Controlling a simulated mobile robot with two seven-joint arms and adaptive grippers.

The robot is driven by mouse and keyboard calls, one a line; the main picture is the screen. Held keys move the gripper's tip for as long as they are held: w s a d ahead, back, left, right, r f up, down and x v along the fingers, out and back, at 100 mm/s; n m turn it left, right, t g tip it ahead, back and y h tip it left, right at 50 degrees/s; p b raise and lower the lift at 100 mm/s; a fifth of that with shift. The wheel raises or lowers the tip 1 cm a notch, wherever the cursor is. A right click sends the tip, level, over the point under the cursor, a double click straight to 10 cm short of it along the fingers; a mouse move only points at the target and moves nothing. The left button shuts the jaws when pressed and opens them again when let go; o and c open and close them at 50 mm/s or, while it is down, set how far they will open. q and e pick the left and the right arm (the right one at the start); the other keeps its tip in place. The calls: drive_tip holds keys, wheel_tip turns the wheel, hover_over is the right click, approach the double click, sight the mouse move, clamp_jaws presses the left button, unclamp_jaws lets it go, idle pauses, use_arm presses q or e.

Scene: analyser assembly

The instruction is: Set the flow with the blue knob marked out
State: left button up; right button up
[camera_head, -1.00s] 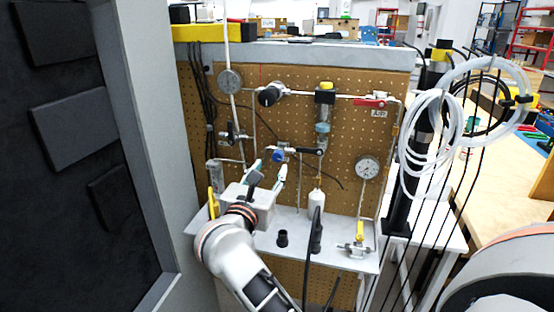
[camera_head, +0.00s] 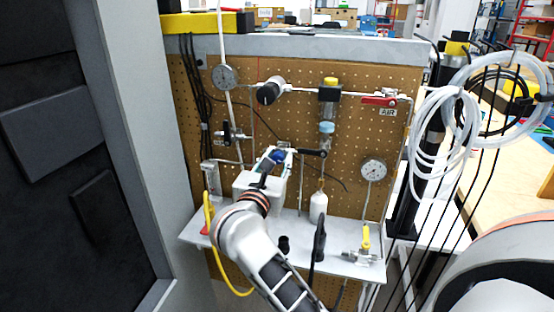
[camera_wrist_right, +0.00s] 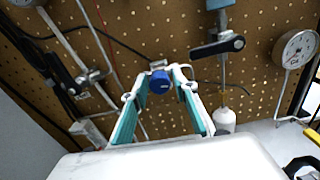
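The blue knob (camera_head: 279,155) sits on a small valve in the middle of the brown pegboard. In the right wrist view the blue knob (camera_wrist_right: 160,82) shows between my fingertips, face towards me. My right gripper (camera_head: 274,154) reaches up to it from below. Its teal-padded fingers (camera_wrist_right: 161,75) are open, one on each side of the knob, with a small gap appearing at both sides. I cannot tell how deep the knob lies between the pads. Any marking on the knob is too small to read. My left gripper is not in view.
A black lever (camera_head: 312,153) lies just right of the knob. A black-handled valve (camera_head: 230,137) and a gauge (camera_head: 224,77) are to the left. A red AIR lever (camera_head: 380,100), another gauge (camera_head: 373,170) and coiled white tubing (camera_head: 440,135) are to the right. A white shelf (camera_head: 345,262) lies below.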

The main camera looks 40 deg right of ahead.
clamp_jaws()
drive_tip(key=shift+r+n+p, duration=0.3)
drive_tip(key=shift+n+p, duration=0.3)
drive_tip(key=shift+p, duration=0.15)
drive_tip(key=shift+n+p, duration=0.3)
drive_tip(key=shift+f, duration=0.25)
drive_tip(key=o, duration=0.5)
unclamp_jaws()
drive_tip(key=v, duration=0.7)
drive_tip(key=shift+s+a, duration=0.15)
